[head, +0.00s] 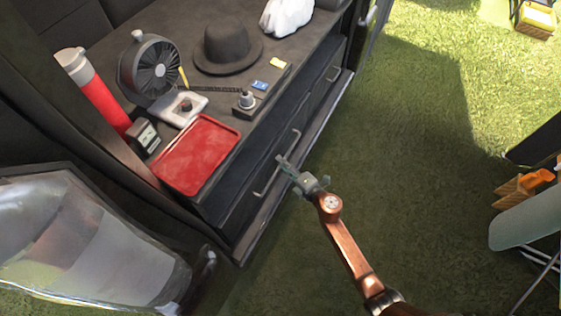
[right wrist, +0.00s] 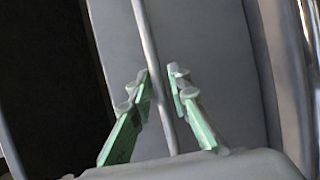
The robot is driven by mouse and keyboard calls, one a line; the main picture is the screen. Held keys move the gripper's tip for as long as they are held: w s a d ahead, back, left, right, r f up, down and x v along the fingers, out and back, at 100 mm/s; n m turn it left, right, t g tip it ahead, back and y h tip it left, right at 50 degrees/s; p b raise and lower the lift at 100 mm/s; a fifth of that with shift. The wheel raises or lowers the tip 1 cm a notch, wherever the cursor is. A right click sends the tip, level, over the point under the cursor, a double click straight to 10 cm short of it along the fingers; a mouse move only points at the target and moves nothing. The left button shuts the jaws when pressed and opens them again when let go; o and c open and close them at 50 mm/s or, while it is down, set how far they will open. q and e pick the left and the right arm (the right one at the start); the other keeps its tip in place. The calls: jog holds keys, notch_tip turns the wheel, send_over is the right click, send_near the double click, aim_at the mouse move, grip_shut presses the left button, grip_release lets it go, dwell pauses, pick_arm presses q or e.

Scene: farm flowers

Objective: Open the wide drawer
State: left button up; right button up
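The dark cabinet has drawer fronts along its side facing the grass. The drawer front (head: 243,206) below the red tray looks shut, and a slim bar handle (head: 264,186) shows on it. Another handle (head: 293,139) is a little farther along. My right gripper (head: 283,162) is at the cabinet's front edge, close to these handles. In the right wrist view, its two green fingers (right wrist: 159,75) are apart, with a grey bar handle (right wrist: 152,50) running between them. A small gap shows beside the bar; contact is not clear. My left gripper is not in view.
The cabinet top holds a red tray (head: 196,154), a black hat (head: 228,48), a fan (head: 150,67) and a red cylinder (head: 95,92). Open grass (head: 410,160) lies to the right. A board and orange item (head: 538,178) stand at the right edge.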

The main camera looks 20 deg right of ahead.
jog(key=shift+w, duration=0.25)
grip_shut()
dwell(0.5)
